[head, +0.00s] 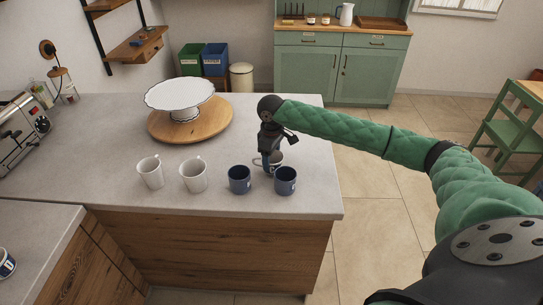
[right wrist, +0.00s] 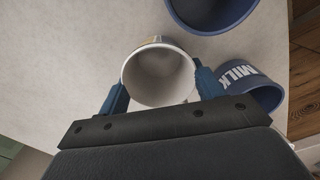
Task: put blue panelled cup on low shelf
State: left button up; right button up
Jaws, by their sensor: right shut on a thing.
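My right gripper (head: 269,160) points down over the counter, its blue fingers on either side of a pale cup (head: 278,158). Two dark blue cups stand nearer the counter's front edge: a left one (head: 239,180) and a right one (head: 286,181), both with pale markings. In the wrist view one dark blue cup (right wrist: 262,95) reads MILK. A wall shelf's lower board (head: 133,48) is at upper left.
Two white cups (head: 151,173) (head: 193,176) stand to the left along the counter (head: 100,135). A white cake stand (head: 180,97) on a round wooden board (head: 215,122) is behind them. Another marked cup (head: 6,264) is at the lower left edge.

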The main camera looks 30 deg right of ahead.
jog(key=shift+w+f, duration=0.1)
jog(key=shift+f, duration=0.4)
jog(key=o, duration=1.1)
jog(key=shift+f, duration=0.1)
